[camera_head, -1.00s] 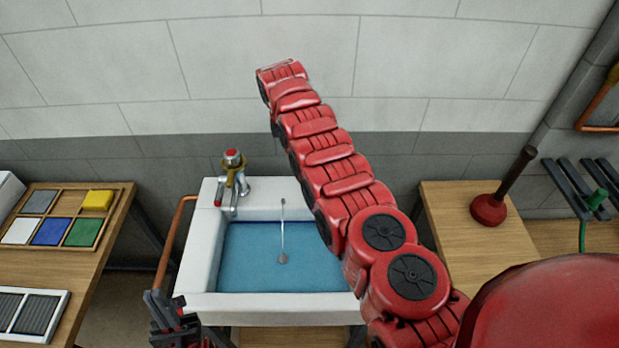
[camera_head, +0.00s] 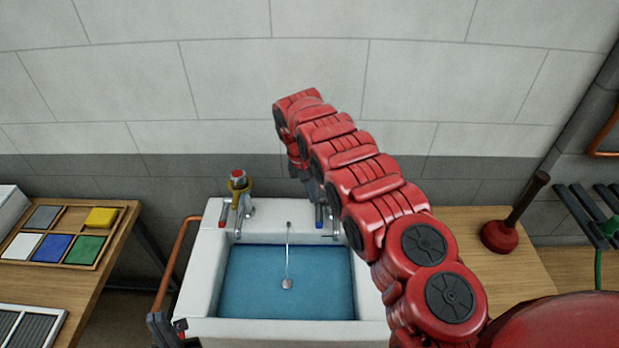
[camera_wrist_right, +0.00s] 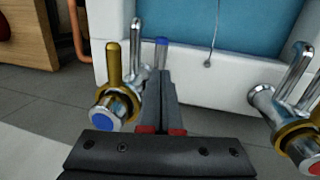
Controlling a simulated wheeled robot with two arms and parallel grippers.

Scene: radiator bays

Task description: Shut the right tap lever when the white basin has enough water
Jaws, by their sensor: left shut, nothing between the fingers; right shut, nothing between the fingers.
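The white basin (camera_head: 205,270) holds blue water (camera_head: 255,280) to a little below its rim. The right tap, with a blue-tipped lever (camera_head: 320,214), stands at its back right, partly hidden by my right arm. In the right wrist view the right tap (camera_wrist_right: 110,110) shows a blue cap and brass handle, and the blue-tipped lever (camera_wrist_right: 161,52) stands just beyond my fingertips; I cannot tell whether they touch. My right gripper (camera_wrist_right: 166,76) is shut and empty. The left tap (camera_head: 238,188) has a red cap. My left gripper (camera_head: 160,326) is shut and empty at the basin's front left.
A plug (camera_head: 287,284) on a chain hangs over the water. A copper pipe (camera_head: 175,262) runs along the basin's left side. A table with a tray of coloured tiles (camera_head: 62,238) stands left. A plunger (camera_head: 500,236) stands on the right-hand bench (camera_head: 480,270).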

